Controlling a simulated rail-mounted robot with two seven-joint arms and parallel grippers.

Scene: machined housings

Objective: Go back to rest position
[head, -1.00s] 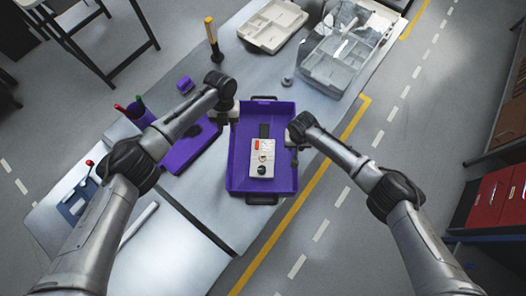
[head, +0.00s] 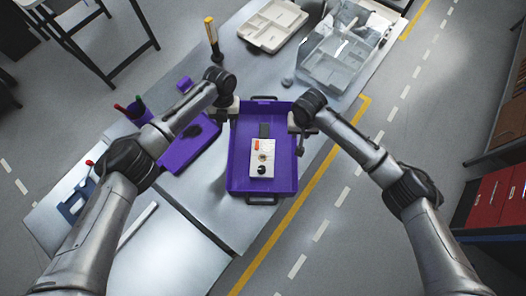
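A purple tray (head: 236,178) with dark handles at both ends stands on the grey table. In it lies a pale housing (head: 261,158) with an orange part, a round opening and a black knob. A dark flat part (head: 264,130) lies just behind the housing. My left gripper (head: 221,118) is over the tray's back left edge, apart from the housing. My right gripper (head: 300,146) is at the tray's right edge, also apart from the housing. The fingers are small and partly hidden by the wrists. No held object shows at either gripper.
A purple flat holder (head: 188,150) lies left of the tray. A yellow-handled tool (head: 212,38) stands behind it. A white divided tray (head: 273,25) and a clear lidded box (head: 340,58) are at the back. A pen cup (head: 139,112) and a blue item (head: 76,204) sit at left.

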